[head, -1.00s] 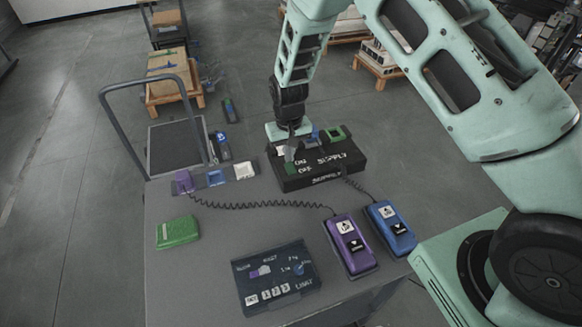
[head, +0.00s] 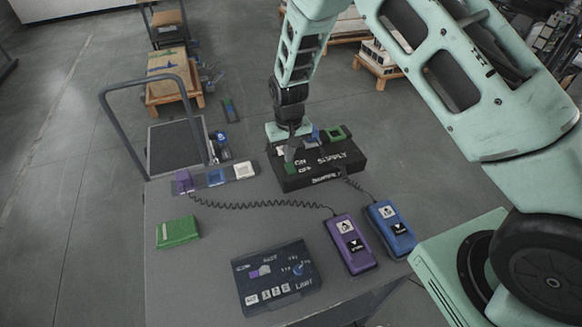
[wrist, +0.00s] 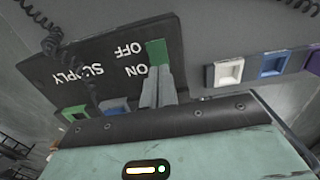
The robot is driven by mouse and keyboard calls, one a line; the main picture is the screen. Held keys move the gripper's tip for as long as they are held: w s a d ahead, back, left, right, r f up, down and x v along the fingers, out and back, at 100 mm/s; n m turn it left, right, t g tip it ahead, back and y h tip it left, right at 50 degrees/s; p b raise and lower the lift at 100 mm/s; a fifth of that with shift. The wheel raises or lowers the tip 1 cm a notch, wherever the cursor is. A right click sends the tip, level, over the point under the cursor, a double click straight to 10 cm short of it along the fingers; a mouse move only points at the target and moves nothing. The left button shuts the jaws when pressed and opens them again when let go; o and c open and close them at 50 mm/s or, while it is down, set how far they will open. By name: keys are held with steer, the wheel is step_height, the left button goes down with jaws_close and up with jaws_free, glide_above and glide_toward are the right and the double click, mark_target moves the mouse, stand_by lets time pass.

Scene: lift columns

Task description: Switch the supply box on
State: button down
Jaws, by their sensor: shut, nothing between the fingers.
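The supply box (head: 325,168) is a black box at the back of the grey table, with white SUPPLY, ON and OFF lettering. It also shows in the wrist view (wrist: 85,50), where the lettering is upside down. A green switch piece (wrist: 156,52) sits beside the OFF label in the wrist view. My gripper (wrist: 157,72) is shut and empty, its fingertips right at the edge of the green piece near the ON label. I cannot tell whether they touch it. In the head view my gripper (head: 291,150) is over the left end of the box and partly hides the switch.
A purple pendant (head: 350,244) and a blue pendant (head: 391,228) lie at the table's right. A dark control panel (head: 278,278) lies in front, a green block (head: 178,232) at left. A strip with coloured sockets (head: 215,178) is left of the box. A coiled cable crosses the table.

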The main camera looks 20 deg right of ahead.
steer(key=shift+f+b, duration=0.6)
steer(key=shift+f, duration=0.3)
stand_by(0.4)
steer(key=shift+r, duration=0.1)
steer(key=shift+r+p, duration=2.35)
steer(key=shift+r, duration=1.15)
steer(key=shift+f, duration=0.1)
steer(key=s+a+r+n+y+b, duration=0.1)
steer(key=s+a+r+n+b, duration=0.1)
steer(key=s+a+r, duration=0.35)
steer(key=s+a+r+n+y+b, duration=0.1)
steer(key=s+a+r+n+b, duration=0.15)
steer(key=s+r, duration=0.6)
steer(key=s+d+r+n+b, duration=0.1)
steer(key=s, duration=0.8)
steer(key=s+n+h, duration=0.1)
steer(key=s+n, duration=0.1)
steer(key=s, duration=0.8)
steer(key=shift+d+r+b, duration=0.35)
steer(key=shift+r, duration=0.05)
